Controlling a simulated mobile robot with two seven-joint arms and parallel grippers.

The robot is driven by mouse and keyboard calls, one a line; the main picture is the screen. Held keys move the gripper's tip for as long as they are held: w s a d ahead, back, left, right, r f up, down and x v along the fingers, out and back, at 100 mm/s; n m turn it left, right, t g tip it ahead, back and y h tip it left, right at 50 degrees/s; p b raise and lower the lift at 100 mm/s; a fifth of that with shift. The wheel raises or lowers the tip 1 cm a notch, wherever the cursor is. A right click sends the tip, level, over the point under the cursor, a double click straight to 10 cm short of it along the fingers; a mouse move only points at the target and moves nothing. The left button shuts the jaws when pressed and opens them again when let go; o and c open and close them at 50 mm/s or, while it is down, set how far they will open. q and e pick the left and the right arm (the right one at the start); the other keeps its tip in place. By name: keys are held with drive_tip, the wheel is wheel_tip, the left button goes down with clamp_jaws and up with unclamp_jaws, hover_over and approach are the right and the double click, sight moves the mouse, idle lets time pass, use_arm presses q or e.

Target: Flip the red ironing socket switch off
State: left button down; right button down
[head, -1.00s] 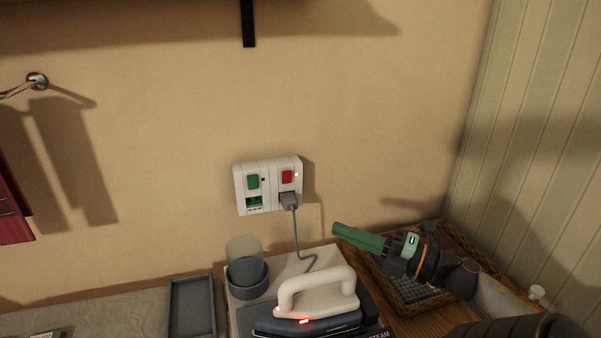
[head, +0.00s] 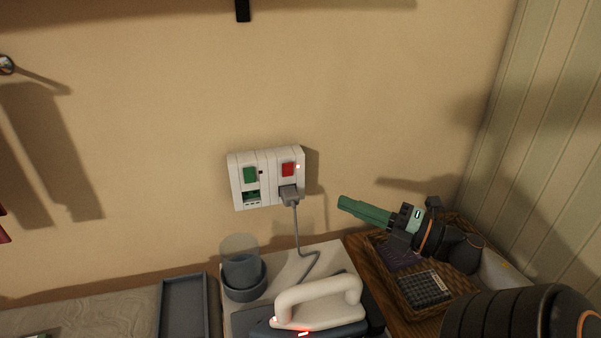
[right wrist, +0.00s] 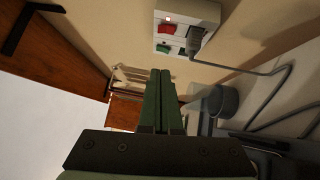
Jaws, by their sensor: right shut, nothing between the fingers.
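The red switch (head: 288,169) is on the right half of a white wall socket plate (head: 267,201), with a lit indicator beside it. A grey plug (head: 289,194) sits in the outlet under it, with a cord running down to the iron. A green switch (head: 250,175) is on the left half. In the right wrist view the red switch (right wrist: 167,29) and green switch (right wrist: 163,48) show beyond the fingers. My right gripper (head: 342,202) is shut and empty, to the right of and below the socket plate, apart from it. My left gripper is not in view.
A cream-handled iron (head: 317,300) with a red light stands below the socket. A grey cup (head: 240,263) and a dark tray (head: 184,308) are to its left. A wicker basket (head: 466,295) lies under my right arm. The wall around the plate is clear.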

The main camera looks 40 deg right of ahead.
drive_tip(key=shift+w, duration=0.1)
approach(283, 168)
drive_tip(key=w+a, duration=0.2)
drive_tip(key=a, duration=0.2)
drive_tip(key=shift+w+d+r+p, duration=0.15)
drive_tip(key=shift+w+d, duration=0.25)
drive_tip(key=shift+w, duration=0.2)
drive_tip(key=shift+w+d+p, duration=0.1)
drive_tip(key=shift+w+d, duration=0.3)
drive_tip(key=shift+w, duration=0.2)
drive_tip(key=shift+w+d+r+p, duration=0.15)
drive_tip(key=shift+w+d, duration=0.25)
drive_tip(key=shift+w, duration=0.2)
